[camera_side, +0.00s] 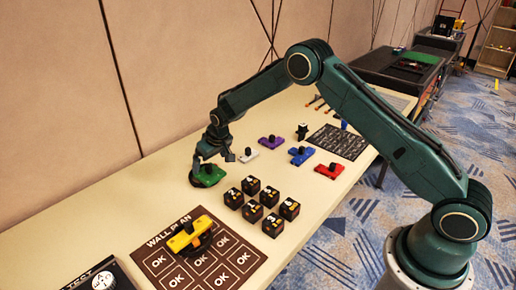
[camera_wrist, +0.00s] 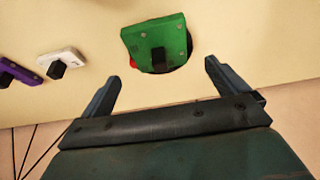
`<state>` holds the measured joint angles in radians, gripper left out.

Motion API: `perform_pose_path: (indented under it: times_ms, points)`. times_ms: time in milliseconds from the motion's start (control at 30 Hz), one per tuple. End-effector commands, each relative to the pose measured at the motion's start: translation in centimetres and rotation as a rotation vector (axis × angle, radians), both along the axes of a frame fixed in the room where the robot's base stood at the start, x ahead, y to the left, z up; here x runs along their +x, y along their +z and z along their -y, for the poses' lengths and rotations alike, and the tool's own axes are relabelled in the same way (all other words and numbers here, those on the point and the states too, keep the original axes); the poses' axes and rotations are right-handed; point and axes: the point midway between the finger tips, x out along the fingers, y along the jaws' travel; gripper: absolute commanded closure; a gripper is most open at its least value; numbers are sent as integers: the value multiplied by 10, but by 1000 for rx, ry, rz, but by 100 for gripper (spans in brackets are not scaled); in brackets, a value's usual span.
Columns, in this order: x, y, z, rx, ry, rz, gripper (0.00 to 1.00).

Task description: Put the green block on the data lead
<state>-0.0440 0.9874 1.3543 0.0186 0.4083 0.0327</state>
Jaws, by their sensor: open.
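The green block (camera_side: 209,176) lies on the table near its wall-side edge, with a dark round thing partly showing under it. In the wrist view the green block (camera_wrist: 143,36) has a black knob on top, and a bit of red shows at its left edge. My gripper (camera_side: 213,158) is just above the green block, open and empty. In the wrist view the fingertips of my gripper (camera_wrist: 161,68) are apart, with the block just beyond them. I cannot tell for sure which thing is the data lead.
A yellow block (camera_side: 187,238) sits over a black round thing on the brown WALL PLAN mat (camera_side: 240,262). Several dark cubes (camera_side: 252,210) stand close to the green block. White (camera_side: 248,155), purple (camera_side: 270,141), blue (camera_side: 301,155) and red (camera_side: 329,170) blocks lie farther back.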

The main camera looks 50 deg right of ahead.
Motion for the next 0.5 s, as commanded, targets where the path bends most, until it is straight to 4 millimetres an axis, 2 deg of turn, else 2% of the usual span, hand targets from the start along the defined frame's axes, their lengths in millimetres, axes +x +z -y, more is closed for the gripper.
perform_pose_path:
  times_ms: [200,500]
  points:
    - [-12,30,0,0,0,1,1]
    - [-24,59,0,0,0,0,1]
